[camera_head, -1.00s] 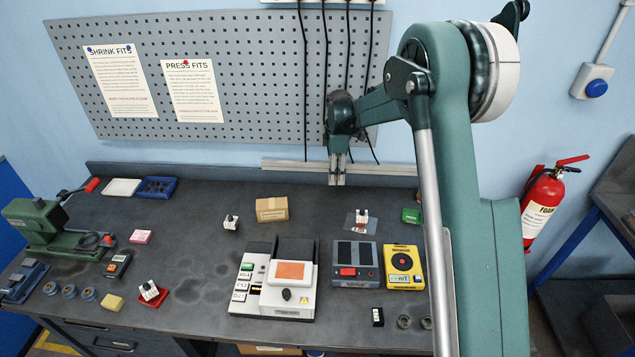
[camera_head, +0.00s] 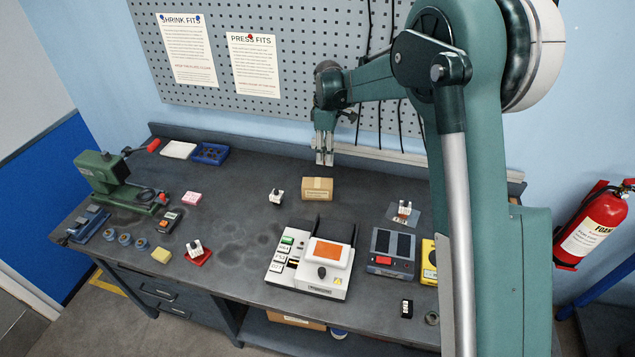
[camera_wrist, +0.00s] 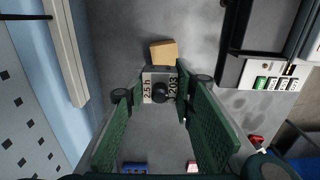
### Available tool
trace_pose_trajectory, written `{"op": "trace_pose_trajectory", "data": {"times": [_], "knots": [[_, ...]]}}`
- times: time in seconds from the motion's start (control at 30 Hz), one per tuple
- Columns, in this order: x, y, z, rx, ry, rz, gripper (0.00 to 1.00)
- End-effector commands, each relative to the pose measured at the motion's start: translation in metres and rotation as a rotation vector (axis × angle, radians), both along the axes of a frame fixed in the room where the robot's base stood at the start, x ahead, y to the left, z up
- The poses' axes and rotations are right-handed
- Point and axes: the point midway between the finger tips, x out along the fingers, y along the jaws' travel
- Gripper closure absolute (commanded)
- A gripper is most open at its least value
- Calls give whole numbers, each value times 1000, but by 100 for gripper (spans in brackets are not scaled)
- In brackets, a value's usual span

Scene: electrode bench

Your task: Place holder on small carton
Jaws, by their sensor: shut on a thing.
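The small carton (camera_head: 317,188) is a brown cardboard box on the bench, near the back middle. My gripper (camera_head: 325,160) hangs just above and behind it in the head view, apart from it. In the wrist view my gripper (camera_wrist: 160,112) is shut on a holder (camera_wrist: 158,77) with a round black knob and pale labels, one reading "2.5 h". The carton also shows in the wrist view (camera_wrist: 163,52), beyond the holder and partly hidden by it. The held holder is too small to make out clearly in the head view.
Similar white-topped holders stand left of the carton (camera_head: 277,196), on a red mat (camera_head: 208,258) and on a clear sheet (camera_head: 417,214). A white instrument (camera_head: 312,270) stands in front of the carton.

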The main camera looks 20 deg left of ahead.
Motion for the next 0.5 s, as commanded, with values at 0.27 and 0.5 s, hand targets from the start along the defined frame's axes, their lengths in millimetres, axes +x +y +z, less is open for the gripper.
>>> {"op": "trace_pose_trajectory", "data": {"times": [0.27, 0.5], "knots": [[-16, 28, 9, 0, 0, -10, 94], [-17, 30, 10, 0, 0, -11, 94]]}}
